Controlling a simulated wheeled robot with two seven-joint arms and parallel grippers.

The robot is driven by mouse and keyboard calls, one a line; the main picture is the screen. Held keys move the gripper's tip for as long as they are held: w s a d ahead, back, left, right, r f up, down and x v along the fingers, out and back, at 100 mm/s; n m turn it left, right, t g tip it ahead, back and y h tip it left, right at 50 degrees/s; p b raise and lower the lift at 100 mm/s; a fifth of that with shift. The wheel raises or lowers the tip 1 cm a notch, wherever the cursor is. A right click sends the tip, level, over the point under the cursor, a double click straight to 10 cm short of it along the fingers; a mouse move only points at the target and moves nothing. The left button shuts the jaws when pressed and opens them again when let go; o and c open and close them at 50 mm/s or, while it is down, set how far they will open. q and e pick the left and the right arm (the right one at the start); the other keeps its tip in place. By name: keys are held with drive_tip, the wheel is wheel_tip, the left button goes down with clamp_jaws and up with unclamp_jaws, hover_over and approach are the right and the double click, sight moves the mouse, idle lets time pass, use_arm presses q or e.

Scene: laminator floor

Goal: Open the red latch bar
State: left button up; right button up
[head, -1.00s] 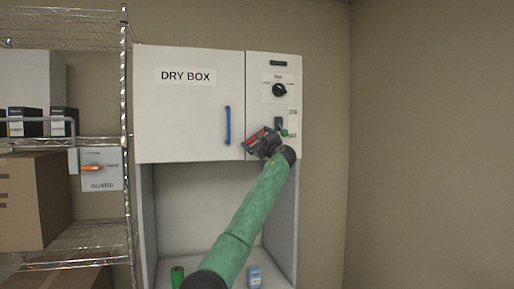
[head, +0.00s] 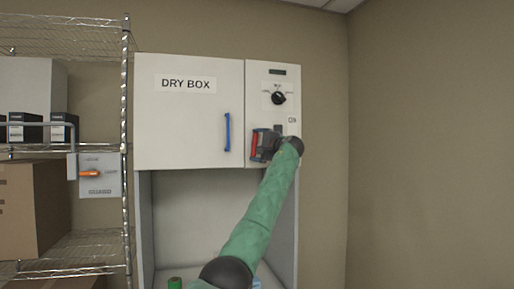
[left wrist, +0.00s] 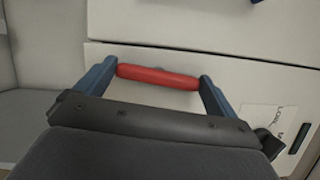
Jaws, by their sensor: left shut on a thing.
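The red latch bar (head: 254,144) is at the lower left of the dry box's control panel (head: 287,72). It stands nearly upright in the head view. In the left wrist view the red bar (left wrist: 158,76) lies crosswise between my two blue fingers, one at each end. My left gripper (head: 259,145) is shut on the bar, its wrist to the right of it. The gripper hides the panel's lower part and what the bar is fixed to. My right gripper is not in view.
The dry box door (head: 188,125) has a blue handle (head: 227,132) just left of my gripper. A black knob (head: 279,98) sits above it. A wire shelf (head: 126,170) stands at the left, with a switch box with an orange handle (head: 90,174). Bare wall is at the right.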

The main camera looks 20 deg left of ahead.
use_arm(q)
drive_tip(key=shift+f+n+g, duration=0.2)
drive_tip(key=shift+n+g, duration=0.1)
drive_tip(key=shift+n, duration=0.3)
drive_tip(key=o, duration=0.6)
drive_tip(key=shift+s, duration=0.1)
